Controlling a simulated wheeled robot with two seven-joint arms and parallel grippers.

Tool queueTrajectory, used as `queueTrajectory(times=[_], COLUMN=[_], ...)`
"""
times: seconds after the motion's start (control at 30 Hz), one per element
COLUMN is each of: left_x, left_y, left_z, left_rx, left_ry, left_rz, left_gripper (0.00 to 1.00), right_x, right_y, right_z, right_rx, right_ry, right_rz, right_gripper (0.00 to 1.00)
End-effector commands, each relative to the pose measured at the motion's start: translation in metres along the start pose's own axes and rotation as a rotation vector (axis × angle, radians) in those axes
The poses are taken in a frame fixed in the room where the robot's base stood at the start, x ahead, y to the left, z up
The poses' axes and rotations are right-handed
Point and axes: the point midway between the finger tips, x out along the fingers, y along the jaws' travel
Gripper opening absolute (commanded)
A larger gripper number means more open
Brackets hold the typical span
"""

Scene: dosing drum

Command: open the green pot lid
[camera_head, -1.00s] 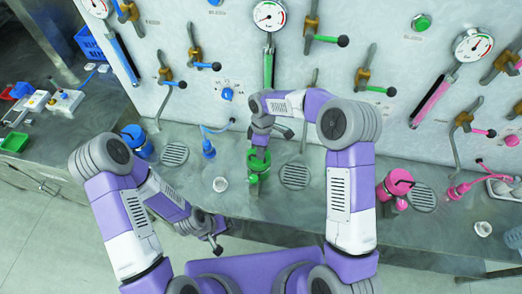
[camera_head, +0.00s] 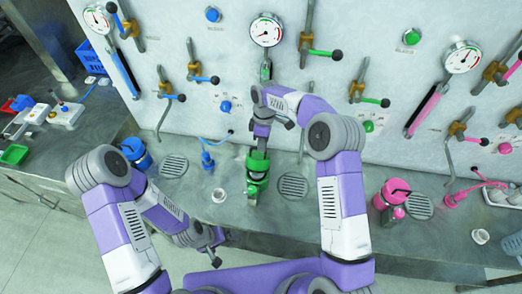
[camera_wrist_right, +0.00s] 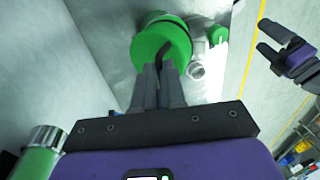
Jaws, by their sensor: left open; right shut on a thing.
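The green pot (camera_head: 257,177) stands on the metal bench near the middle of the head view. Its round green lid (camera_wrist_right: 160,42) fills the top middle of the right wrist view, with a dark handle on it. My right gripper (camera_head: 260,144) comes down from above and is shut on the lid's handle, with the fingers hiding part of it. I cannot tell whether there is a gap between lid and pot. My left gripper (camera_head: 216,242) is open and empty, low in front of the bench edge; it also shows at the right of the wrist view (camera_wrist_right: 268,38).
A small white cup (camera_head: 219,195) stands left of the green pot, and a round drain grate (camera_head: 293,186) lies to its right. A blue pot (camera_head: 136,152) and a pink pot (camera_head: 391,195) stand farther off. The panel behind carries levers and gauges (camera_head: 266,30).

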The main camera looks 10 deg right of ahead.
Motion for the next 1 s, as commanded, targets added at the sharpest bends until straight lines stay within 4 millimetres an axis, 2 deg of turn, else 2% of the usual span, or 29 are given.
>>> queueTrajectory(times=[0.03, 0.27, 0.77, 0.8, 0.9, 0.93, 1.0], left_x=[0.0, -0.001, -0.001, -0.001, -0.001, -0.001, -0.001], left_y=[0.0, 0.0, 0.0, 0.0, 0.0, 0.0, 0.0], left_z=[0.0, 0.0, 0.0, 0.0, 0.0, 0.0, 0.0], left_rx=[0.0, 0.0, 0.0, 0.0, 0.0, 0.0, 0.0], left_ry=[0.0, 0.0, 0.0, 0.0, 0.0, 0.0, 0.0], left_rz=[0.0, 0.0, 0.0, 0.0, 0.0, 0.0, 0.0], left_gripper=[1.0, 1.0, 1.0, 1.0, 1.0, 1.0, 1.0], right_x=[0.008, 0.008, 0.009, 0.009, 0.009, 0.009, 0.008], right_y=[0.006, 0.015, 0.017, 0.017, 0.017, 0.017, 0.017], right_z=[0.003, 0.004, 0.006, 0.006, 0.005, 0.005, 0.005], right_rx=[0.003, 0.003, 0.004, 0.004, 0.004, 0.003, 0.003], right_ry=[-0.006, -0.01, -0.013, -0.013, -0.013, -0.012, -0.011], right_rz=[-0.001, -0.004, -0.009, -0.009, -0.009, -0.008, -0.008], right_gripper=[0.0, 0.0, 0.0, 0.15, 0.3, 0.35, 0.35])
